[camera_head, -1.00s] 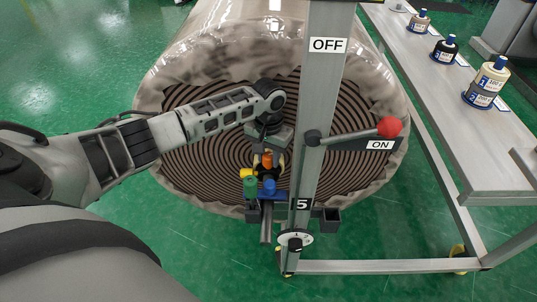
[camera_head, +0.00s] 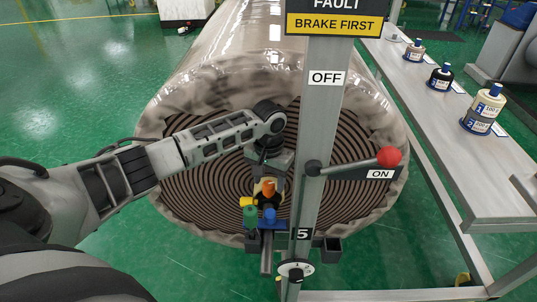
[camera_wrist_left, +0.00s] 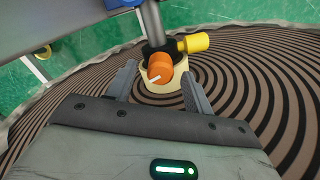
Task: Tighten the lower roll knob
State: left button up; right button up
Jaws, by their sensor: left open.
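An orange knob (camera_head: 268,190) sits at the core of the large wrapped roll (camera_head: 225,75), with a cream ring around it. In the left wrist view the orange knob (camera_wrist_left: 158,66) has a white mark on its face. My left gripper (camera_head: 268,182) is open; in its wrist view its fingers (camera_wrist_left: 158,80) are on either side of the orange knob and ring, and I cannot tell whether they touch. A yellow knob (camera_head: 247,202), a green knob (camera_head: 250,217) and a blue knob (camera_head: 269,215) are close by. My right gripper is out of view.
A grey post (camera_head: 316,130) stands just right of my left gripper. It carries OFF and ON labels, a red-balled lever (camera_head: 388,157) at ON, and a dial (camera_head: 296,271) low down. A bench (camera_head: 440,110) with bottles is at right.

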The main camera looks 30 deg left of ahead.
aim_at(269, 184)
pick_arm(q)
notch_tip(269, 184, up, 14)
dwell(0.3)
